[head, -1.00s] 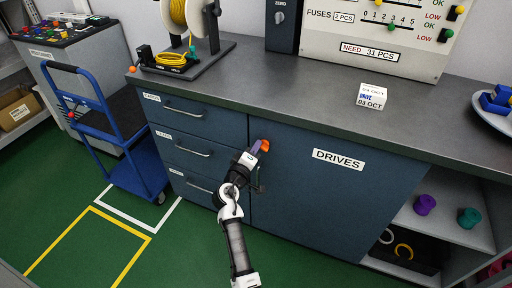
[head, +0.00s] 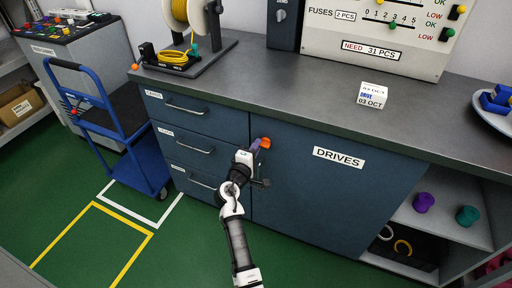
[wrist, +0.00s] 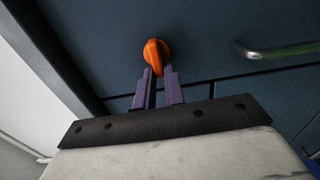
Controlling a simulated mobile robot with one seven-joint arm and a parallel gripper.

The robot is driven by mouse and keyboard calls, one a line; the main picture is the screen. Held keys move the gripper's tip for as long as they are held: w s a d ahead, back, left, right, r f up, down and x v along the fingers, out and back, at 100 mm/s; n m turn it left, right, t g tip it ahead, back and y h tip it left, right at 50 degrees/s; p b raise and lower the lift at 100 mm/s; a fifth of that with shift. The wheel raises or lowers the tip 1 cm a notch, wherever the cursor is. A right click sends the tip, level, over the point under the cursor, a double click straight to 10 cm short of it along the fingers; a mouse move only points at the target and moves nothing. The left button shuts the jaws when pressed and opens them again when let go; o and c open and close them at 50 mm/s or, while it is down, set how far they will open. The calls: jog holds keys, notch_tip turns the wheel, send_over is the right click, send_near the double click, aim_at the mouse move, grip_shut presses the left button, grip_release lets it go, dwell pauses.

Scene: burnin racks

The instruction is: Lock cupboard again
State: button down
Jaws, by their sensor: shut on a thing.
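The cupboard door (head: 335,200) is dark blue, carries the DRIVES label and looks closed, flush with its front. An orange lock knob (head: 266,143) sits at its upper left edge. In the wrist view the knob (wrist: 152,51) has a raised grip, its lower end between my purple fingertips. My gripper (wrist: 158,75) is shut on this knob; in the head view it reaches the knob from the lower left (head: 256,148). A door handle (wrist: 275,51) is right of the knob in the wrist view. In the head view my wrist partly hides the handle.
Drawers (head: 190,148) with bar handles lie left of the door. A blue trolley (head: 140,150) stands at the left. Open shelves (head: 440,225) are at the right.

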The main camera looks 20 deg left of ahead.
jog(key=c, duration=1.5)
grip_release()
jog(key=s+b, duration=0.1)
jog(key=s, duration=0.6)
jog(key=s+b, duration=0.1)
jog(key=s, duration=0.6)
jog(key=shift+a+b, duration=0.2)
jog(key=shift+b, duration=0.15)
jog(key=shift+w, duration=0.1)
